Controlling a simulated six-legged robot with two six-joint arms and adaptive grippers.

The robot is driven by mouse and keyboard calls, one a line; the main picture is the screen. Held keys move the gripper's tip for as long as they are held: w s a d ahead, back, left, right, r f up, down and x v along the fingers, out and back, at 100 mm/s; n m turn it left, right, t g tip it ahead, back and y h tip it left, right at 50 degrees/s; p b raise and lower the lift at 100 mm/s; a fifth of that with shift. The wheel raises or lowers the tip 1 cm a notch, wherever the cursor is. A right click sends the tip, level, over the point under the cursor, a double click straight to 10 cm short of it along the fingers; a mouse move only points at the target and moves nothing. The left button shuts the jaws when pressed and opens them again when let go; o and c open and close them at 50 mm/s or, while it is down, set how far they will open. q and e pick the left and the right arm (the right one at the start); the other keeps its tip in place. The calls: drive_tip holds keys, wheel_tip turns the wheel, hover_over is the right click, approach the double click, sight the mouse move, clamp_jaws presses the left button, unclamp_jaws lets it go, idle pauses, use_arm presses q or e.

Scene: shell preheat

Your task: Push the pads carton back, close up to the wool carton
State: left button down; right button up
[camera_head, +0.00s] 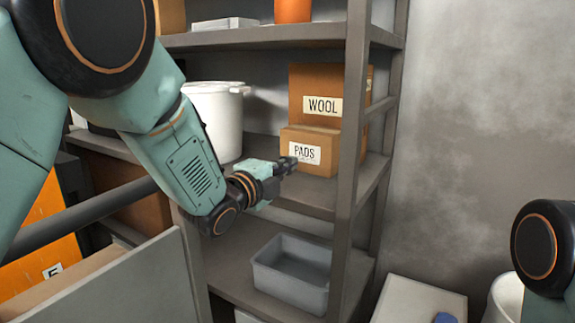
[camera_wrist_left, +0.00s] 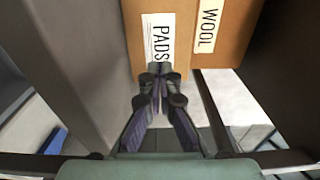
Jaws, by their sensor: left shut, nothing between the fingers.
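The pads carton (camera_head: 322,143) is a small brown box with a white PADS label, on the middle shelf in the head view. The taller wool carton (camera_head: 336,83), with a WOOL label, stands right behind it; any gap between them cannot be told. My left gripper (camera_head: 289,164) is shut and empty, its tips at the front face of the pads carton, by the lower left of the label. In the left wrist view the shut tips (camera_wrist_left: 158,69) are at the PADS label of the pads carton (camera_wrist_left: 179,62), touching or nearly so. The wool carton (camera_wrist_left: 228,32) shows beside it. My right gripper is not in view.
The grey shelf post (camera_head: 350,120) stands just right of the pads carton. A white pot (camera_head: 215,115) stands left on the same shelf. A grey bin (camera_head: 292,272) sits on the shelf below. The shelf's front strip (camera_head: 305,195) is bare.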

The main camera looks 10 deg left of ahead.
use_arm(q)
drive_tip(key=v, duration=0.9)
drive_tip(key=s+a+f+n+g+y, duration=0.2)
drive_tip(key=s+f+n+g, duration=0.15)
drive_tip(key=f+n, duration=0.4)
drive_tip(key=s+a+f+n+g+y, duration=0.2)
drive_tip(key=s+f+n, duration=0.3)
drive_tip(key=f, duration=0.5)
drive_tip(key=s+a+f+n+g+y, duration=0.2)
drive_tip(key=s+f+n+g, duration=0.15)
drive_tip(key=f+n, duration=0.45)
drive_tip(key=s+f+n+g, duration=0.1)
drive_tip(key=s+f+g, duration=0.1)
drive_tip(key=s+f, duration=0.3)
drive_tip(key=s+a+f+g+y, duration=0.1)
drive_tip(key=s+f+g, duration=0.2)
drive_tip(key=s, duration=1)
drive_tip(key=s+a+f+n+g, duration=0.1)
drive_tip(key=s+f+g, duration=0.1)
drive_tip(key=s+f, duration=0.7)
drive_tip(key=shift+s+n, duration=0.35)
drive_tip(key=shift+s, duration=0.15)
drive_tip(key=shift+a+f, duration=0.15)
